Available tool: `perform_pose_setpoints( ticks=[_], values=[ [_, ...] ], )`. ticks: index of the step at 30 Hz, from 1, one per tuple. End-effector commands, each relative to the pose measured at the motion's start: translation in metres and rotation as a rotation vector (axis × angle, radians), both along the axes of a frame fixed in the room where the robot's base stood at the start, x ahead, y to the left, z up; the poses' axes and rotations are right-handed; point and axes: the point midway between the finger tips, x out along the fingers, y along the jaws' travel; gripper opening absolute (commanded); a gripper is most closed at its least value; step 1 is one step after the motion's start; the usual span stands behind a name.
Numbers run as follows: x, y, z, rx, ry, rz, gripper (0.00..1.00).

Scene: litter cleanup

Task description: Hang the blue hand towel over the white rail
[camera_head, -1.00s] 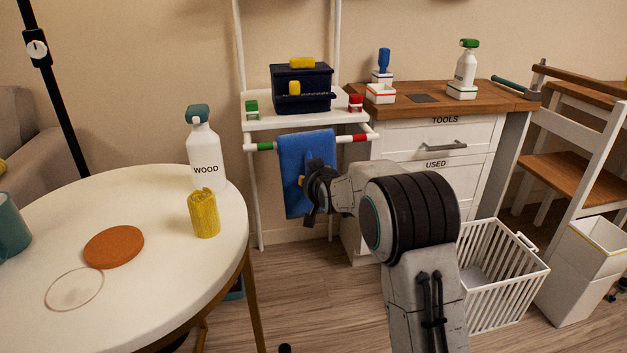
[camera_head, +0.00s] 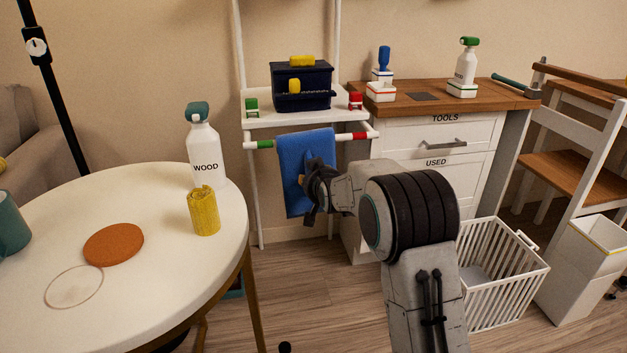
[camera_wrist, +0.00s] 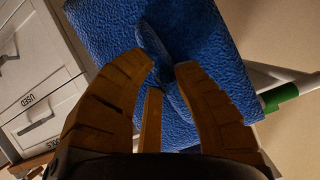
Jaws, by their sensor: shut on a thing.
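The blue hand towel (camera_head: 293,155) hangs down at the white rail (camera_head: 345,137), between the rail's green and red bands. Its top edge sits slightly above the rail line and it covers that stretch of rail; its back side is hidden. My gripper (camera_head: 311,185) is at the towel's front, below the rail. In the wrist view the blue towel (camera_wrist: 105,40) fills the middle, and my gripper (camera_wrist: 168,68) is shut on a fold of it. The white rail (camera_wrist: 305,84) with its green band shows at the right there.
A shelf (camera_head: 262,122) above the rail carries a dark blue bin (camera_head: 305,95). A round table (camera_head: 165,295) with a spray bottle (camera_head: 203,150) stands at the left. A drawer cabinet (camera_head: 470,150) and white basket (camera_head: 500,280) are at the right.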

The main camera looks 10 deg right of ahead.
Motion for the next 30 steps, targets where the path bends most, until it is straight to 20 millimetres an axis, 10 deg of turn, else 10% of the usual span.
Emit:
perform_pose_setpoints(
  ticks=[8,9,16,30],
  values=[
    [0.0001,-0.0001,-0.0025,0.000,-0.001,0.000,0.00],
    [0.0001,-0.0001,-0.0025,0.000,-0.001,0.000,0.29],
    [0.0000,0.0000,-0.0027,0.000,0.000,0.000,0.50],
    [-0.0001,0.0000,-0.0031,0.000,0.001,0.000,0.51]
  ],
)
